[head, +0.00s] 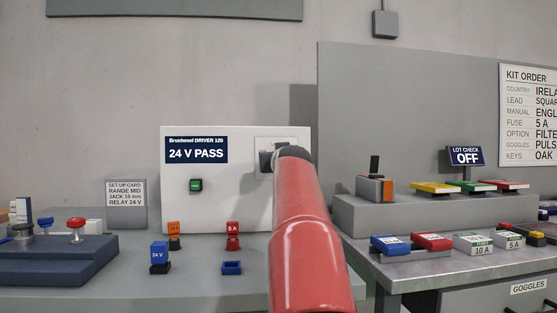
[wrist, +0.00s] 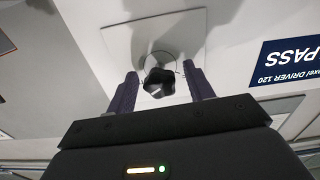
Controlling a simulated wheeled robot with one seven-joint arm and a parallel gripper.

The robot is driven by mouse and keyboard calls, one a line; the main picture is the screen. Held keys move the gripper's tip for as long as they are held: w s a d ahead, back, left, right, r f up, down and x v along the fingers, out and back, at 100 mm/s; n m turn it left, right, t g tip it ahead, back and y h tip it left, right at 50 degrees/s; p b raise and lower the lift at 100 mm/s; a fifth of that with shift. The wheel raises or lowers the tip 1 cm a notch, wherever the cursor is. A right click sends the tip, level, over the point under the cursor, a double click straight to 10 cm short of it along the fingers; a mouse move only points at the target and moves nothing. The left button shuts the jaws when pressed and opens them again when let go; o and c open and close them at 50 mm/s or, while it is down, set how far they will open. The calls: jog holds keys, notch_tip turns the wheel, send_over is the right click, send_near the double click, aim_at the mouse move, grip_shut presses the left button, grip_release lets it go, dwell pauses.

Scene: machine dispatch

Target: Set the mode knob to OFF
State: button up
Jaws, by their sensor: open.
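The mode knob (wrist: 159,82) is a dark, lobed knob on a round pale dial on the white machine panel. In the wrist view it sits between the two fingers of my gripper (wrist: 162,88), which are open on either side of it with a gap showing. The knob's pointer and mode markings cannot be read. In the head view my red arm hides the knob and most of its plate (head: 291,146). The panel (head: 218,210) carries a label reading "Brunhenel DRIVER 120, 24 V PASS" (head: 196,150) and a green button (head: 196,185).
Orange, blue and red relay or fuse blocks (head: 160,254) stand on the bench before the panel. A set-up card (head: 126,197) and a blue stepped block (head: 60,260) are at left. A metal table (head: 400,277) with coloured boxes is at right. A "LOT CHECK OFF" sign (head: 466,156) stands there.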

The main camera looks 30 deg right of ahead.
jog(key=c, duration=1)
jog(key=shift+o, duration=0.2)
jog(key=shift+n, duration=0.3)
jog(key=n+b, duration=0.1)
jog(key=n, duration=0.3)
jog(key=shift+d+f, duration=0.1)
jog(key=n+b, duration=0.1)
jog(key=n, duration=1.8)
jog(key=shift+n, duration=0.3)
